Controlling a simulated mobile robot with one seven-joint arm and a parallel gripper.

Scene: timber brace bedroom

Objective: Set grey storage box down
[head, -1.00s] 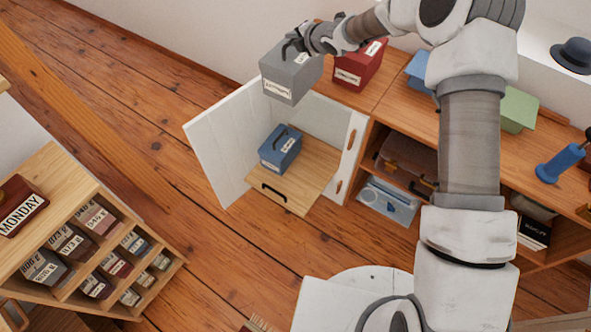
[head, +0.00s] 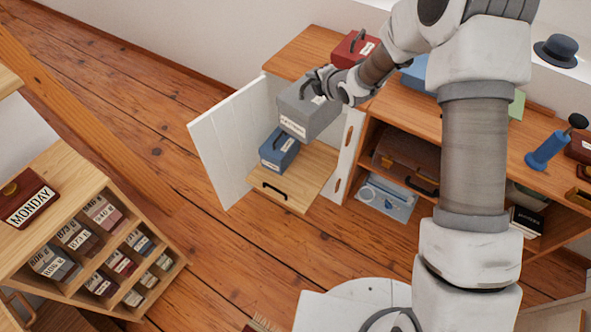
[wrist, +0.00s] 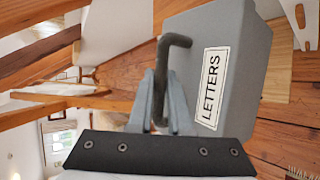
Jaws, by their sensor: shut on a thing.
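The grey storage box (head: 305,108) hangs from my gripper (head: 318,82) in the head view, in front of the open cabinet. In the wrist view my gripper (wrist: 160,105) is shut on the dark handle of the grey box (wrist: 220,60), which bears a white LETTERS label. The box looks tilted in the wrist view. In the head view a blue box (head: 279,150) stands on the pulled-out wooden shelf (head: 300,187), partly hidden behind the grey box. Whether the grey box touches anything cannot be told, but it appears held in the air.
The white cabinet door (head: 222,150) stands open at left. A red box (head: 350,48) sits on the cabinet top (head: 295,52). The shelf's front and right part is bare. A wooden rack (head: 165,262) of labelled boxes stands at lower left, with open floor between.

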